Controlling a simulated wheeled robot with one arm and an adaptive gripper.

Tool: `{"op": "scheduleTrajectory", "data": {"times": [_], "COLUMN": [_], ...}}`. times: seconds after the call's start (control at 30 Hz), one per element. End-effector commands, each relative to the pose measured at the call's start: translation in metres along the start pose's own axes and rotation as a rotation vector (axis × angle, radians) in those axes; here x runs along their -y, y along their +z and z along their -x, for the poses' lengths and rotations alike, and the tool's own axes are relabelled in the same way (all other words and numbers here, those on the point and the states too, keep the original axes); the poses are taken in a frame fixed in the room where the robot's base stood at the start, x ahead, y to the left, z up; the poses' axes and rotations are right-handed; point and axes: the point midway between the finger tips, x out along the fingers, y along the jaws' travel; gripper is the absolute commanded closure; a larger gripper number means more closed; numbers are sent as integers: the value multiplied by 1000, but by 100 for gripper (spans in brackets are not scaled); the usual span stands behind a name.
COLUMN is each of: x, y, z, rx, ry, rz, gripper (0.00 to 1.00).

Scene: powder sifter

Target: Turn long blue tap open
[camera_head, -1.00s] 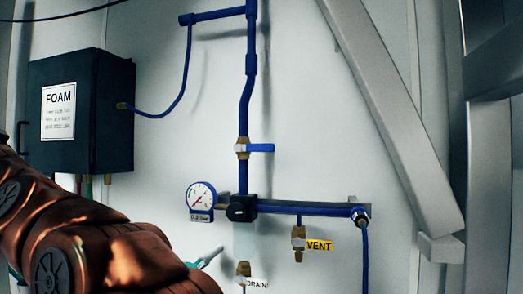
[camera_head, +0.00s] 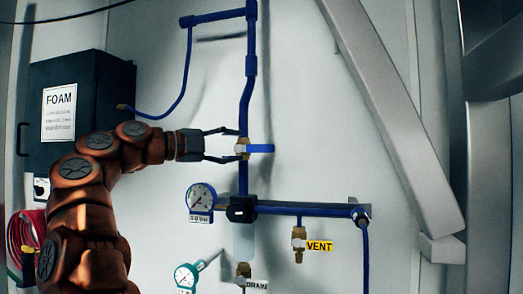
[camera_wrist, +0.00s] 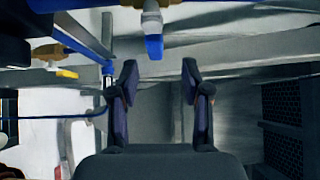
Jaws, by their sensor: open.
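The long blue tap handle (camera_head: 260,148) points right, across the vertical blue pipe (camera_head: 245,100), from a brass valve body (camera_head: 242,148). In the wrist view the handle (camera_wrist: 154,46) is at the top, hanging from the valve body (camera_wrist: 151,20). My gripper (camera_head: 232,146) is open and level with the tap, reaching from the left. Its fingertips appear above and below the valve body in the head view. In the wrist view the handle lies beyond the open, empty fingers (camera_wrist: 160,80). I cannot tell whether a finger touches the valve.
A pressure gauge (camera_head: 201,198) and a horizontal blue pipe (camera_head: 310,210) with the VENT valve (camera_head: 298,240) are below. The black FOAM box (camera_head: 100,105) is behind my arm. A grey diagonal beam (camera_head: 395,120) stands right. The wall right of the handle is clear.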

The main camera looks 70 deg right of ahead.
Motion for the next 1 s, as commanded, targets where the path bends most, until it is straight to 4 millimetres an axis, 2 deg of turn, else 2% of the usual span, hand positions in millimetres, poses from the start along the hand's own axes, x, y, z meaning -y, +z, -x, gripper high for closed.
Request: {"op": "scheduleTrajectory", "data": {"times": [0.1,0.27,0.7,1.0], "x": [-7,-6,-7,-7], "y": [-5,-5,-5,-5], "z": [-5,-16,-74,-81], "rx": [-19,-18,-16,-15], "ry": [26,25,23,22], "rz": [-1,-2,-2,-3], "gripper": [52,52,52,52]}}
